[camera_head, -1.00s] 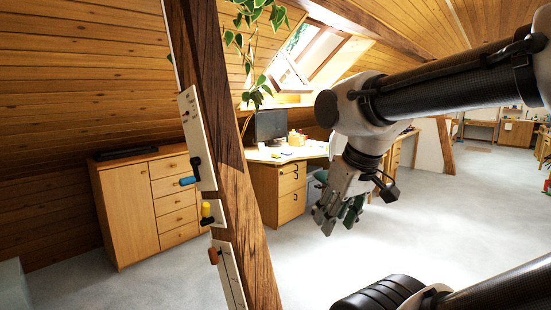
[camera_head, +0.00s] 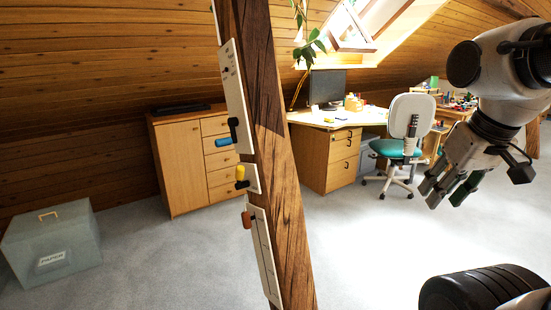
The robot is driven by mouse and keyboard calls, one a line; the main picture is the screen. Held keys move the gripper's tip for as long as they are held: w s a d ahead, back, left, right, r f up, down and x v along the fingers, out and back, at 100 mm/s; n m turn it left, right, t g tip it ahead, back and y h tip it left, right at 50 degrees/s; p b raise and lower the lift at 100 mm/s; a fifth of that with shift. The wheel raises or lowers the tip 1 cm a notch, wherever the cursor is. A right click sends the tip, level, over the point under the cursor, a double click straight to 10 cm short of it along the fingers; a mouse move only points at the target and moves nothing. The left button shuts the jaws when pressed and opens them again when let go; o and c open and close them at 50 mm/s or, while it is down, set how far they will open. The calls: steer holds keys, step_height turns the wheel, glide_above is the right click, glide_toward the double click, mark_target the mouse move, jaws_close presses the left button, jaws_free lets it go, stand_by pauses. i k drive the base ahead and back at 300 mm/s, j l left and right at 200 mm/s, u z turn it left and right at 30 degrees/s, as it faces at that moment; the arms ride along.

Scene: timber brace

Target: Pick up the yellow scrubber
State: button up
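A small yellow block (camera_head: 328,120) lies on the top of the corner desk (camera_head: 347,117), well beyond my gripper. A second yellow piece, a peg-like one (camera_head: 240,173), sits on a white board fixed to the slanted timber brace (camera_head: 272,150). Both are small here, and I cannot tell for sure which is the scrubber. My gripper (camera_head: 448,192) hangs at the right, fingers pointing down and apart, with nothing seen between them. It is clear of both yellow things.
A blue-handled piece (camera_head: 224,142) and a brown one (camera_head: 247,219) also project from the brace. A white and teal office chair (camera_head: 405,135) stands in front of the desk. A wooden cabinet (camera_head: 182,165) and a grey box (camera_head: 52,240) are at the left. Grey floor is open between.

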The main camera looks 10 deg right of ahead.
mark_target(329, 119)
steer(key=i+l+z, duration=0.3)
steer(key=l, duration=0.25)
steer(key=i+l+z, duration=0.35)
steer(key=l, duration=0.2)
steer(key=i+l+z, duration=0.3)
steer(key=l, duration=0.15)
steer(key=i+l, duration=0.15)
steer(key=i, duration=0.25)
steer(key=i+l, duration=0.2)
steer(key=i, duration=0.25)
steer(key=i+j+u, duration=0.15)
steer(key=i+u, duration=0.65)
steer(key=i, duration=0.15)
steer(key=i+l+u, duration=0.15)
steer(key=i+u, duration=0.7)
steer(key=i, duration=1.5)
steer(key=i+j+z, duration=0.65)
steer(key=z, duration=0.15)
steer(key=i+j+z, duration=0.4)
steer(key=j, duration=0.15)
steer(key=i+j+z, duration=0.2)
steer(key=j, duration=0.25)
steer(key=j+z, duration=0.25)
steer(key=j, duration=0.2)
steer(key=i, duration=0.05)
